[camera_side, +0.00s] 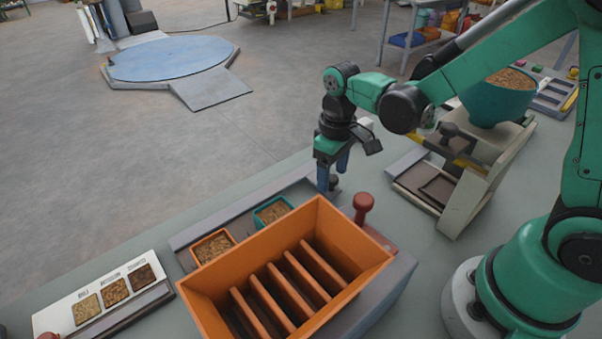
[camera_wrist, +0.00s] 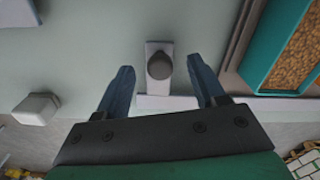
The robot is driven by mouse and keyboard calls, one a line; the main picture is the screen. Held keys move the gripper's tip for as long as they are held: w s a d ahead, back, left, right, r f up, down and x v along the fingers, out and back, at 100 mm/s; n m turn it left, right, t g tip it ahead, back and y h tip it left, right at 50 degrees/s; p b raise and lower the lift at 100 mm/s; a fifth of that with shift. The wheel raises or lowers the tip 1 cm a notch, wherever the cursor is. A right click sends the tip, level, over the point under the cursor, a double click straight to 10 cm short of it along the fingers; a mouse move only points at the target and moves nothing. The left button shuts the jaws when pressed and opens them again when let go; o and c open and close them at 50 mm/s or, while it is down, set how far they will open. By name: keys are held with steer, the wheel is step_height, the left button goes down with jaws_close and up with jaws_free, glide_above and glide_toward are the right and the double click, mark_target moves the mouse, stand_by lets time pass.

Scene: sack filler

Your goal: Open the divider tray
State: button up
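The orange divider tray (camera_side: 213,308) stands at the front of the table, with several parallel orange dividers inside. A red knob (camera_side: 362,204) stands by its right rear corner. My gripper (camera_side: 331,181) points down behind the tray. In the wrist view its two blue fingers (camera_wrist: 161,75) are spread apart and empty. A dark round knob (camera_wrist: 159,66) on a pale plate (camera_wrist: 158,102) shows between them in that view; contact is not visible. The same dark knob (camera_side: 334,183) appears beside the fingers in the side view, partly hidden.
An orange bin (camera_side: 197,250) and a teal bin (camera_side: 258,219), both holding grain, sit behind the tray. The teal bin also shows in the wrist view (camera_wrist: 262,60). A sample board (camera_side: 102,322) lies left. A hopper machine (camera_side: 477,190) stands right.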

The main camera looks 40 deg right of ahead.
steer(key=shift+r, duration=2.85)
steer(key=s+d+r+m+t, duration=0.1)
steer(key=s+r+m+t, duration=0.1)
steer(key=s+r+t, duration=0.2)
steer(key=shift+s+d+m+t, duration=0.3)
steer(key=shift+s+t, duration=0.25)
steer(key=shift+t, duration=1.05)
steer(key=shift+r, duration=0.1)
